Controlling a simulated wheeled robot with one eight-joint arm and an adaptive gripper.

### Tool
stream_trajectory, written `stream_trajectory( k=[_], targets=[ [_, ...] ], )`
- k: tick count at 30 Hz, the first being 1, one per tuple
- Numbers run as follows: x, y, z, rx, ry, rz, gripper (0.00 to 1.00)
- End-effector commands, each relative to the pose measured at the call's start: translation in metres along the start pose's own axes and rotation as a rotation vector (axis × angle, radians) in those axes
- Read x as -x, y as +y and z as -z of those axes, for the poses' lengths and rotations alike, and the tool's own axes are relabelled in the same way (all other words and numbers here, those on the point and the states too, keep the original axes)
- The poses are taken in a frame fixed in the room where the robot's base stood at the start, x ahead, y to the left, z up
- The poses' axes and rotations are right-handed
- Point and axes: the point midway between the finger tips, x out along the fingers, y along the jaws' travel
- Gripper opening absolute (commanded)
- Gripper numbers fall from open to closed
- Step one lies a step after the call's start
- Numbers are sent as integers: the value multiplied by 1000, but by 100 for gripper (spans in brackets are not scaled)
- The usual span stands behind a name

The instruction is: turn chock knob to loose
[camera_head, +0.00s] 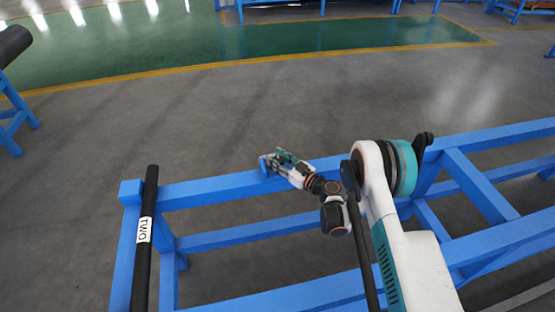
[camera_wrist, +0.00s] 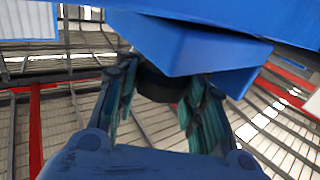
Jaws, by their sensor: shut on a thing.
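The chock is a blue wedge-shaped block (camera_wrist: 190,45) on the underside of a blue beam in the wrist view. A dark round knob (camera_wrist: 158,84) shows below it, partly hidden by the block. My gripper (camera_wrist: 160,98) has its teal finger pads on the left and right of the knob and is shut on it. In the head view my gripper (camera_head: 277,161) is at the front blue rail, beside a small blue block (camera_head: 265,166). The knob is hidden there, and its turn position cannot be read.
The blue rail frame (camera_head: 215,187) runs left to right under my arm. A dark bar (camera_head: 362,250) passes close to my arm. Grey floor beyond the rail is clear.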

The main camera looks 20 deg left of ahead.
Motion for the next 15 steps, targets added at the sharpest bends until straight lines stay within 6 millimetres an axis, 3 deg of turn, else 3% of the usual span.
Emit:
stream_trajectory(
  k=[14,15],
  targets=[
    [2,0,0,0,-1,63,13],
    [2,0,0,0,-1,63,43]
  ],
)
